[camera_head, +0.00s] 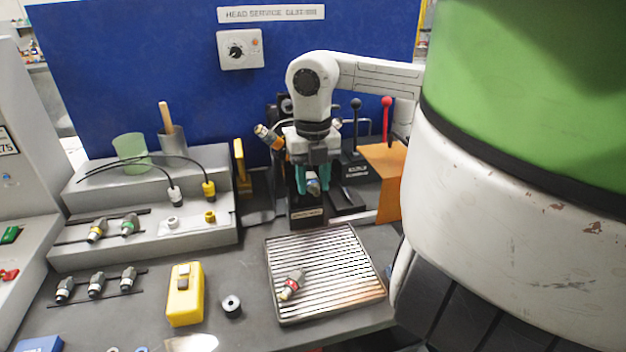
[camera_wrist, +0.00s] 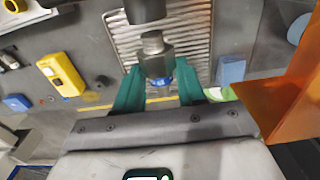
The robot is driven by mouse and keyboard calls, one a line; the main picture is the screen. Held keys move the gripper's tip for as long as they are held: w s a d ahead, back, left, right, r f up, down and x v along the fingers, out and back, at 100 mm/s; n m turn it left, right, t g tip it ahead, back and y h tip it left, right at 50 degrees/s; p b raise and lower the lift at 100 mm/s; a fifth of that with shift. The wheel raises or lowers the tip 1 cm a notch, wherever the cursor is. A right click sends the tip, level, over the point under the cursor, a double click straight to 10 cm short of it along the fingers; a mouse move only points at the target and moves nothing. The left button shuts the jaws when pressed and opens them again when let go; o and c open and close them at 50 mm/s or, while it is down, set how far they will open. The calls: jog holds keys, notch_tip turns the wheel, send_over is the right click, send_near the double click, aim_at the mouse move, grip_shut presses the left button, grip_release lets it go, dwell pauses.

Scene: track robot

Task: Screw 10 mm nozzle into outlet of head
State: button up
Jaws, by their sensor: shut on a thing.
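My gripper (camera_head: 312,184) has teal fingers and is shut on a metal nozzle. In the wrist view the fingers (camera_wrist: 158,88) grip the nozzle (camera_wrist: 155,55) from both sides; it has a threaded end, a hex body and a blue ring. A dark cylinder (camera_wrist: 146,8), which looks like the outlet of the head, shows just beyond the threaded end. A narrow gap seems to separate them, but I cannot tell if they are in line. In the head view my arm and gripper hide most of the head and its stand. The 10 mm marking is not readable.
A ribbed tray (camera_head: 350,295) holds a loose nozzle with a red band (camera_head: 291,285). An orange panel (camera_head: 388,175) stands close at right.

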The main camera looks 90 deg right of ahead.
aim_at(310, 174)
jog(key=shift+w+d+b, duration=0.15)
jog(key=shift+d, duration=0.4)
jog(key=shift+w+d+b, duration=0.15)
jog(key=shift+d, duration=0.35)
jog(key=o, duration=1.2)
jog(key=shift+c, duration=0.2)
jog(key=shift+r, duration=0.1)
notch_tip(310, 174, up, 11)
jog(key=b, duration=0.1)
jog(key=shift+f, duration=0.2)
